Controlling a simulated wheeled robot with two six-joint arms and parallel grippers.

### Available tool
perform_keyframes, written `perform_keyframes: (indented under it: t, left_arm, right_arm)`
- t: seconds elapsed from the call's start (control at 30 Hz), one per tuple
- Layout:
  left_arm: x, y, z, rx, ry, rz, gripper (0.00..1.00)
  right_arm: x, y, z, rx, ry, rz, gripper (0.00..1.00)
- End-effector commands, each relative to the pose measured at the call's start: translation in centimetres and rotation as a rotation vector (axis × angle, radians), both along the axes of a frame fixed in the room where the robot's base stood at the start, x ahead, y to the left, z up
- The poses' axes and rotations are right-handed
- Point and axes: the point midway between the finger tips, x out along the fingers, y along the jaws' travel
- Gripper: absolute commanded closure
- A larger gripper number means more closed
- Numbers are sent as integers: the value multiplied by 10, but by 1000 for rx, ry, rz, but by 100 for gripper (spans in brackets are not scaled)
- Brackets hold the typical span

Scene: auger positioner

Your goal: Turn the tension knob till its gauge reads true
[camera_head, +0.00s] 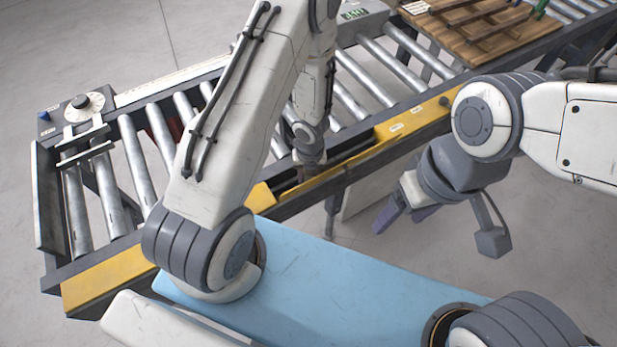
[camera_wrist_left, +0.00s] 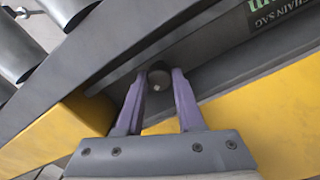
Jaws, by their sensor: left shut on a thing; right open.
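A dark round knob with a small pale spot (camera_wrist_left: 158,77) sits in the gap of the yellow guard in the left wrist view. The purple fingers of my left gripper (camera_wrist_left: 158,84) are shut on it, one on each side. In the head view my left gripper (camera_head: 308,172) reaches down to this gap, and the knob is hidden there. A "CHAIN SAG" gauge with green figures (camera_wrist_left: 265,19) shows at the top right of the left wrist view; its reading is cut off. My right gripper (camera_head: 404,218) is open and empty, beside the conveyor, above the floor.
The roller conveyor (camera_head: 130,165) runs from lower left to upper right, with a yellow guard (camera_head: 420,122) on its near side. A dial with a black knob (camera_head: 82,102) stands at its left end. A wooden pallet (camera_head: 470,30) lies on the far rollers. Open floor lies at right.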

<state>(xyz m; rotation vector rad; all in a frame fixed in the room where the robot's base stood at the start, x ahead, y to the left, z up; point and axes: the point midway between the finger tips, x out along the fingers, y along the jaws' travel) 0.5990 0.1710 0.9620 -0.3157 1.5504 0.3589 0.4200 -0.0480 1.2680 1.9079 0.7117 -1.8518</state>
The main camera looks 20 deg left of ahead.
Motion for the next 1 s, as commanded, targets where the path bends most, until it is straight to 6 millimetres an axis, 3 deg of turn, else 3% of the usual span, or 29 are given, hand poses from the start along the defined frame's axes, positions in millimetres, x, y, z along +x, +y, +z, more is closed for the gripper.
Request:
perform_keyframes:
  t: [0.37,1.0]
  left_arm:
    - [0,0,0,0,-1,177,100]
    - [0,1,0,1,0,778,100]
  right_arm:
    - [0,0,3,0,0,0,29]
    - [0,0,11,0,0,-1,29]
